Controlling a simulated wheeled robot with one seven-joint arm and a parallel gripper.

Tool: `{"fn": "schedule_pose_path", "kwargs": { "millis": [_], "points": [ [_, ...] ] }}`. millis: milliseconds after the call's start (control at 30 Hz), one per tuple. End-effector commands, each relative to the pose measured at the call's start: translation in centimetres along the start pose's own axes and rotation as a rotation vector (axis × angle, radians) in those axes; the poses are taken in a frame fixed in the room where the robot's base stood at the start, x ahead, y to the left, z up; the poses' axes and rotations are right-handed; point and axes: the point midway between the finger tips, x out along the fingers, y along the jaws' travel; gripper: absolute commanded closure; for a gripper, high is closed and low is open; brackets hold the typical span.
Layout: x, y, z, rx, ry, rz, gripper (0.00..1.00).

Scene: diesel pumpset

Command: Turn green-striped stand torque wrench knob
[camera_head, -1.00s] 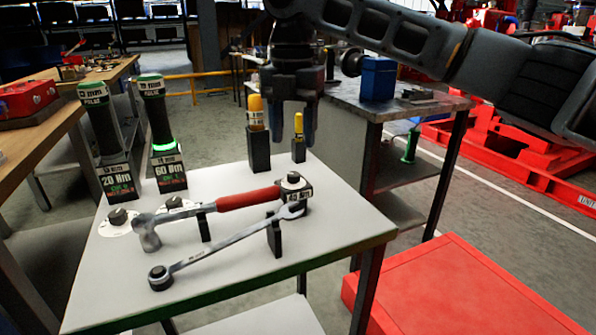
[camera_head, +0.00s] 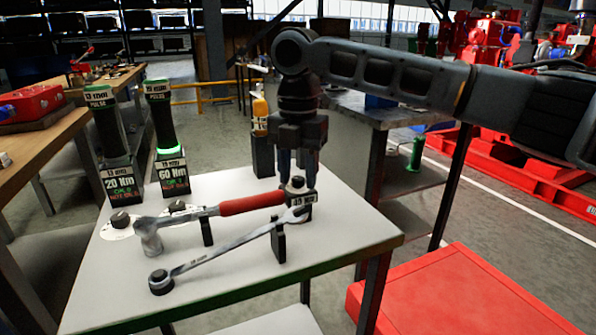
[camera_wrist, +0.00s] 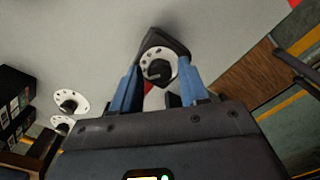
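Two upright torque tools with displays stand on the table. The left one (camera_head: 112,140) has a 20 Nm sign and a green band at its top. The other (camera_head: 162,125) has a 60 Nm sign, a green top band and a lit green ring. A black knob on a white disc (camera_head: 297,184) sits on a small labelled stand at the right of the table. My gripper (camera_head: 298,168) points down over this knob, fingers apart. In the wrist view the knob (camera_wrist: 157,70) lies between the blue fingers (camera_wrist: 158,80); contact cannot be told.
Two more disc knobs (camera_head: 120,219) (camera_head: 177,206) sit at the table's left. A yellow-handled tool (camera_head: 260,110) stands behind left. A red box (camera_head: 450,290) is at right.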

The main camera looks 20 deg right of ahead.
Motion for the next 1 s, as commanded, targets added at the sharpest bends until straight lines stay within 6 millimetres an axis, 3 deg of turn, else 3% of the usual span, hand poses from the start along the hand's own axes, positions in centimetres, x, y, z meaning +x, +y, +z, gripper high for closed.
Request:
{"fn": "schedule_pose_path", "kwargs": {
  "millis": [433, 767, 1000],
  "points": [
    [-0.01, 0.01, 0.00, 0.000, 0.000, 0.000, 0.99],
    [-0.26, 0.02, -0.03, 0.035, 0.002, 0.000, 1.00],
    [-0.63, 0.00, -0.09, 0.170, 0.005, -0.001, 1.00]
  ]
}}
